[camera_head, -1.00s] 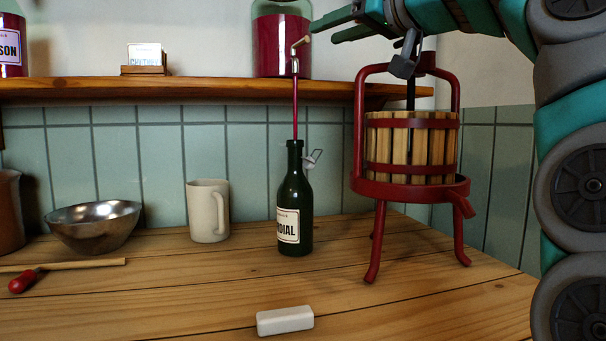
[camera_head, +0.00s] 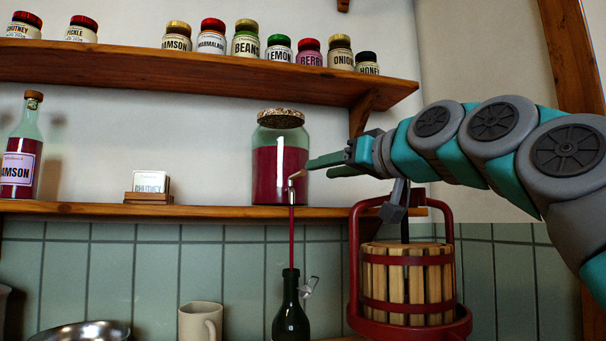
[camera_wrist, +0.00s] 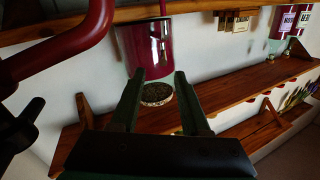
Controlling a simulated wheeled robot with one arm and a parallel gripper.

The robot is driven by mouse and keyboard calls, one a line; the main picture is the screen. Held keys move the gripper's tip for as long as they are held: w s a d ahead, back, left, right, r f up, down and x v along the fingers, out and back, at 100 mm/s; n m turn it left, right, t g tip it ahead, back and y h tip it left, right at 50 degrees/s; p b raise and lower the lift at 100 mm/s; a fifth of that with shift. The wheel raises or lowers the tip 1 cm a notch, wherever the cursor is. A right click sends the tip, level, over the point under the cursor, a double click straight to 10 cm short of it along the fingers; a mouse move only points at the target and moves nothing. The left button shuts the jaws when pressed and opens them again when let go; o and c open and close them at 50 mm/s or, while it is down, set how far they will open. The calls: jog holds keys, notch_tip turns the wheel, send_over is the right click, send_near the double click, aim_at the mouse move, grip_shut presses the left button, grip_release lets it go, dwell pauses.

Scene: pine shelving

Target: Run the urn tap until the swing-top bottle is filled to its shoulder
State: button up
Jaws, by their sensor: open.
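The urn (camera_head: 265,178) is a glass jar of dark red liquid with a speckled lid, standing on the lower shelf. It also shows inverted in the wrist view (camera_wrist: 140,45). Its tap (camera_head: 292,191) is at the front, and a thin red stream (camera_head: 291,235) falls from it into the mouth of the dark green swing-top bottle (camera_head: 290,318). The bottle's stopper (camera_head: 307,288) hangs open at its right. Its lower part is out of frame, and I cannot see the level inside. My gripper (camera_head: 319,168) is open and empty, its fingers just right of the tap lever.
A red-framed wooden press (camera_head: 407,280) stands right of the bottle, below my arm. A beige mug (camera_head: 200,322) and a metal bowl (camera_head: 85,332) are to the left. The lower shelf (camera_head: 90,207) holds a card stand (camera_head: 149,197) and a damson bottle (camera_head: 20,150). Several jars line the upper shelf (camera_head: 120,74).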

aim_at(305, 174)
jog(key=shift+a+f, duration=0.1)
jog(key=shift+a, duration=0.25)
jog(key=shift+p+x, duration=0.55)
jog(key=shift+x, duration=3.2)
grip_shut()
